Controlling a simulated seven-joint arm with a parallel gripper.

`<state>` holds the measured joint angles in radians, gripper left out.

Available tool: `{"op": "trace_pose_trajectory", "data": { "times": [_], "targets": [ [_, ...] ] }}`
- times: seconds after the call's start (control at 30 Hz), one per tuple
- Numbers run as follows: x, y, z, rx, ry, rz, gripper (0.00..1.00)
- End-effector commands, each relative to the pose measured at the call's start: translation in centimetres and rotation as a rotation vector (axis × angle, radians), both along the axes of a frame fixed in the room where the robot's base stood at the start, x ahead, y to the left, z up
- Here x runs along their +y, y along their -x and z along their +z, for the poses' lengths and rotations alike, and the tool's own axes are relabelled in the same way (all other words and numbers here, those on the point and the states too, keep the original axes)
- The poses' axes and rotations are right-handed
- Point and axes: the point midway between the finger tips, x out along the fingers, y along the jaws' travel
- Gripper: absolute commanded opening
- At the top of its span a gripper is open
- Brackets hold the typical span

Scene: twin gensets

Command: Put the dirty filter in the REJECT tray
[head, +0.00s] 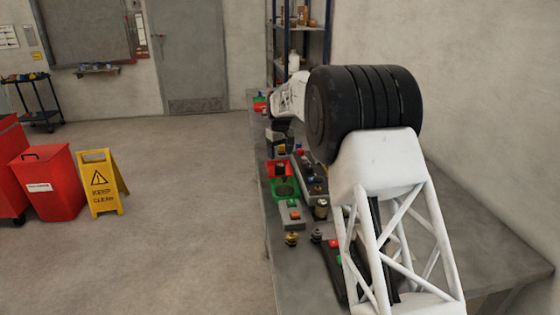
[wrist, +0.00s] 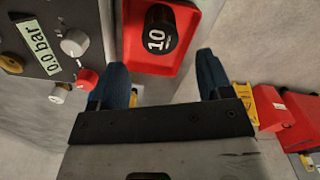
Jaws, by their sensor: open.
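A black cylinder marked "10" (wrist: 157,30), which looks like a filter, shows in the wrist view. It stands inside a red tray (wrist: 188,62) at the top of that view. No REJECT lettering is readable on the tray, and I cannot tell whether the filter is dirty. My gripper (wrist: 163,76) is open and empty, its two blue fingers spread wide. The cylinder lies ahead of the gap between the fingertips, apart from them. In the head view, a red tray (head: 270,169) sits beside a green one on the bench, partly hidden by small items.
A panel with knobs and a "0.0 bar" display (wrist: 45,62) is close to the left finger. The grey bench (head: 292,268) carries several small parts. A yellow wet-floor style sign (head: 100,185) and a red bin (head: 48,190) stand on the floor at left.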

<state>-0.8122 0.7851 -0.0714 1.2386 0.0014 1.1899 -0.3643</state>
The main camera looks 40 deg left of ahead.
Motion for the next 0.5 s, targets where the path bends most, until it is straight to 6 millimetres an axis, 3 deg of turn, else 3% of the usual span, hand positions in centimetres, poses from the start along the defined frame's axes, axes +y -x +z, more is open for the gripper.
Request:
{"op": "trace_pose_trajectory", "data": {
  "times": [0.2, 0.5],
  "targets": [
    [0.0, 0.0, 3.5, -0.001, -0.001, 0.0, 0.72],
    [0.0, 0.0, 5.8, 0.0, 0.0, 0.0, 0.72]
  ]
}}
